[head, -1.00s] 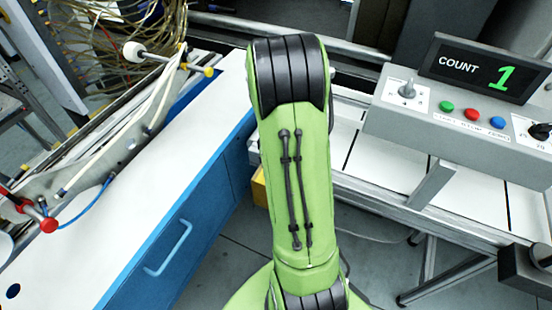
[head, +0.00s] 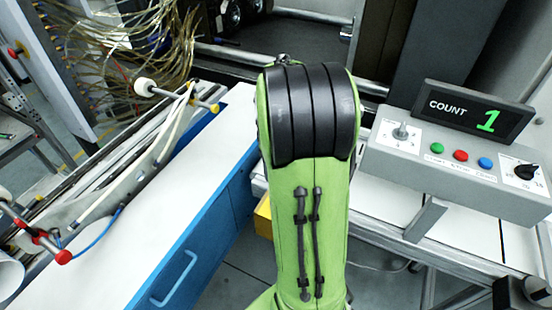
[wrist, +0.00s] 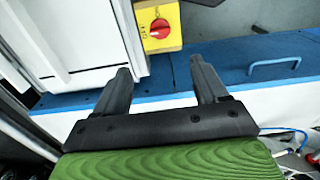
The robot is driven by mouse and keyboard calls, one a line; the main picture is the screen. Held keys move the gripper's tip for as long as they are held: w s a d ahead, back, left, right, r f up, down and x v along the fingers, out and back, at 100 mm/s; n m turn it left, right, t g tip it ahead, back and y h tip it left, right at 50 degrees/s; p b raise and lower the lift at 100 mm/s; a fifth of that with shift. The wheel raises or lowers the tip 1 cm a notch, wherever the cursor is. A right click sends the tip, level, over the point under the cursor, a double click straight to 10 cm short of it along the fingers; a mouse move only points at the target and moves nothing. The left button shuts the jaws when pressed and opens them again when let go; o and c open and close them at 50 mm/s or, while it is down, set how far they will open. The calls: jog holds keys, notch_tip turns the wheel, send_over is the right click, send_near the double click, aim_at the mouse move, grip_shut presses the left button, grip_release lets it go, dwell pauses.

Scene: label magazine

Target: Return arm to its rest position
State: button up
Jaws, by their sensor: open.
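My green arm with black joint bands stands upright in the middle of the head view and hides what is behind it. My gripper is not visible in the head view. In the wrist view my gripper (wrist: 165,85) is open, its two dark fingers apart with nothing between them. Beyond the fingertips are a blue surface and a yellow box with a red rotary switch (wrist: 159,27).
A control box (head: 455,160) with a display reading "COUNT 1" (head: 475,112), coloured buttons and knobs stands at right. A white-topped blue cabinet (head: 190,180) is at left, beside a rail mechanism (head: 100,190). Cables (head: 130,50) hang at back left.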

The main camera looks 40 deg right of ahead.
jog(key=s+a+r+m+t+p, duration=0.2)
jog(key=s+a+r, duration=0.4)
jog(key=a, duration=0.4)
jog(key=s+a+r+m+t+p, duration=0.1)
jog(key=s+a+r, duration=0.4)
jog(key=a, duration=0.5)
jog(key=r+m+t, duration=0.1)
jog(key=t, duration=0.1)
jog(key=shift+s+a+t+p, duration=0.3)
jog(key=shift+s+a+p, duration=0.05)
jog(key=shift+p, duration=0.05)
jog(key=shift+r, duration=0.1)
